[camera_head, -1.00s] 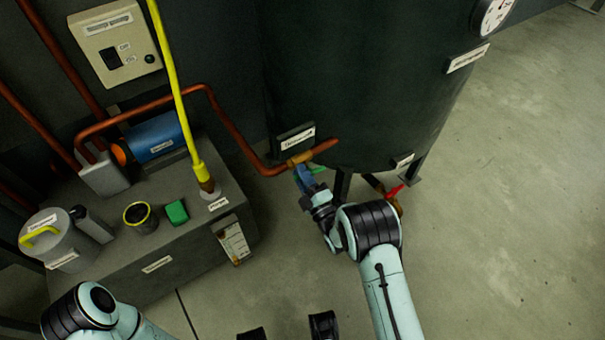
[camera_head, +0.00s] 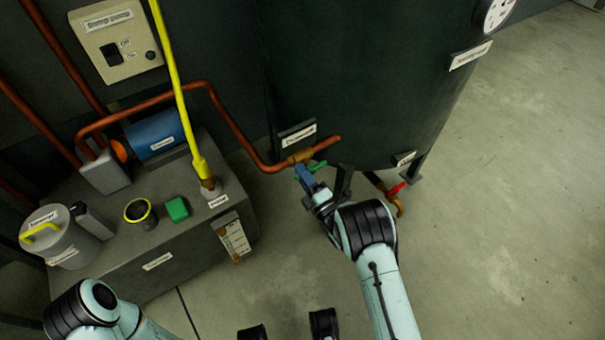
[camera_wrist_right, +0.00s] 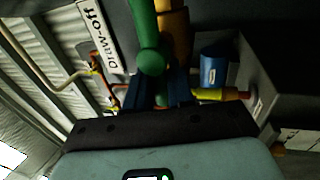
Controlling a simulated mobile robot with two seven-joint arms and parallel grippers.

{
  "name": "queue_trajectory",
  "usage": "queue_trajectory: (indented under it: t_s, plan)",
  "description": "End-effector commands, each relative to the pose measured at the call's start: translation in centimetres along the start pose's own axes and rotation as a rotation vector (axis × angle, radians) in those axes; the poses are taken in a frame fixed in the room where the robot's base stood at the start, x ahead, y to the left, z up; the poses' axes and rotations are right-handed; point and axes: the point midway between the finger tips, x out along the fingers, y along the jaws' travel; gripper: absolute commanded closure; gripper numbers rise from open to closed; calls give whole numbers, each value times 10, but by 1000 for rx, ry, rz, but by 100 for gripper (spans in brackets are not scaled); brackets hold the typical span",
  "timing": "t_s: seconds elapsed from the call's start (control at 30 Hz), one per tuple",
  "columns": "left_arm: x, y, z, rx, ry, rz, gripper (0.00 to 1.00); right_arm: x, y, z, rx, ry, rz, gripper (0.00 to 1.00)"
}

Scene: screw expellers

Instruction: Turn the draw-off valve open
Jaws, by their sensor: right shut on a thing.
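The draw-off valve has a brass body (camera_head: 300,157) on the copper pipe low at the tank's front, with a green lever handle (camera_head: 317,166). In the right wrist view the green handle (camera_wrist_right: 148,50) runs down from the top edge, beside the brass pipe (camera_wrist_right: 175,35) and the "Draw-off" label (camera_wrist_right: 98,37). My right gripper (camera_head: 304,176) is at the valve, its blue fingers shut on the green handle; they also show in the wrist view (camera_wrist_right: 160,90). The gripped end is partly hidden between the fingers. My left arm shows at lower left, but its gripper is outside the view.
The dark tank (camera_head: 360,80) stands behind the valve. A red-handled valve (camera_head: 396,189) sits to the right, beneath the tank. The floor at right is clear.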

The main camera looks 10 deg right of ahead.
Motion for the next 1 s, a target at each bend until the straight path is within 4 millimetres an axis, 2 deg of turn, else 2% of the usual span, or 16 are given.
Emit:
queue_trajectory:
  t_s: [0.03, 0.07, 0.1, 0.4, 0.57, 0.67, 1.0]
  plan:
    - [0, 0, 0, 0, 0, 0, 57, -1, -1, 1, -3, -1, -4, 100]
    - [0, 0, 0, 0, 0, 0, 57, -1, -1, 1, -3, -1, -4, 74]
    - [0, 0, 0, 0, 0, 0, 57, -1, -1, 1, -3, -1, -4, 61]
    - [0, 0, 0, 0, 1, 1, 57, -1, -1, 0, -1, -1, -2, 60]
    - [-5, 4, -5, 5, 18, 8, 57, -14, -1, 1, 0, -2, -5, 60]
    - [-11, 11, -12, 13, 45, 20, 57, -33, 0, 1, 0, -3, -7, 60]
    - [-35, 34, -37, 39, 139, 63, 57, -114, 0, 2, 0, -6, -9, 60]
